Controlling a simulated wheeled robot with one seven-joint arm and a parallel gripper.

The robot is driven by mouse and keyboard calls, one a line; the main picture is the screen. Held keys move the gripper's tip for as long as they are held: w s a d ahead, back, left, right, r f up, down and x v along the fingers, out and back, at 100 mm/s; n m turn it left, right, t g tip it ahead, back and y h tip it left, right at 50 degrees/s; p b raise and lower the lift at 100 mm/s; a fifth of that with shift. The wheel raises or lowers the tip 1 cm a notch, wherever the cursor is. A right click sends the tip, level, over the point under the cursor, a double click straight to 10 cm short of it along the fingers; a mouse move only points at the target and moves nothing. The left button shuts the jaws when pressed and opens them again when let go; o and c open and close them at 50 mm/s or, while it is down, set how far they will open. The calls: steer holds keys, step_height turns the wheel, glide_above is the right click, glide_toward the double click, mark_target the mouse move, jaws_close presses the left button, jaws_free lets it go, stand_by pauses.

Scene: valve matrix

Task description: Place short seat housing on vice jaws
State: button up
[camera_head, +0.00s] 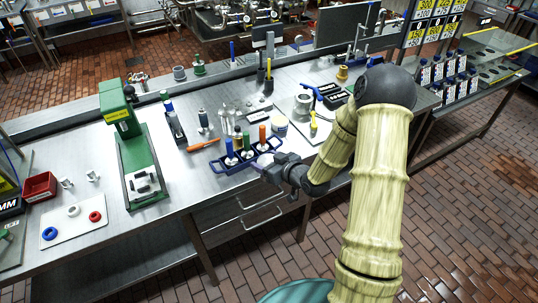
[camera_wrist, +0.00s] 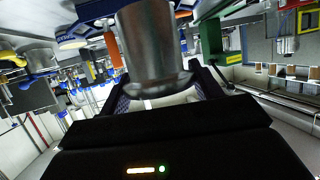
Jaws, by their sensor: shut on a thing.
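The short seat housing (camera_wrist: 150,42) is a grey metal cylinder with a flared rim. It fills the upper middle of the wrist view. My gripper (camera_wrist: 163,88) is shut on it. In the head view my gripper (camera_head: 268,170) is at the bench's front edge, beside the blue rack, and the housing there is small and mostly hidden. A green machine (camera_head: 135,150) stands on the bench to the left of my gripper. A dark grey block that looks like the vice jaws (camera_head: 146,184) sits on its front end, well apart from the housing.
The blue rack (camera_head: 222,169) with several coloured-handled tools is close to my gripper. An orange-handled screwdriver (camera_head: 203,145) lies behind it. A white board (camera_head: 75,222) with coloured rings and a red bin (camera_head: 39,187) are at far left. Bare bench lies between rack and green machine.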

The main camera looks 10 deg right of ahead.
steer(key=s+d+f+m+h+b, duration=0.1)
steer(key=s+d+f+m+h, duration=0.1)
steer(key=f, duration=0.5)
steer(key=s+d+f+m+t+h+b, duration=0.1)
steer(key=s+d+f+m+h, duration=0.1)
steer(key=f, duration=0.5)
steer(key=s+m+h, duration=0.1)
steer(key=h, duration=0.1)
steer(key=shift+s+f+m+t+h, duration=0.2)
steer(key=shift+s+m+t+h, duration=0.1)
steer(key=shift+m+h, duration=0.1)
steer(key=shift+d, duration=0.1)
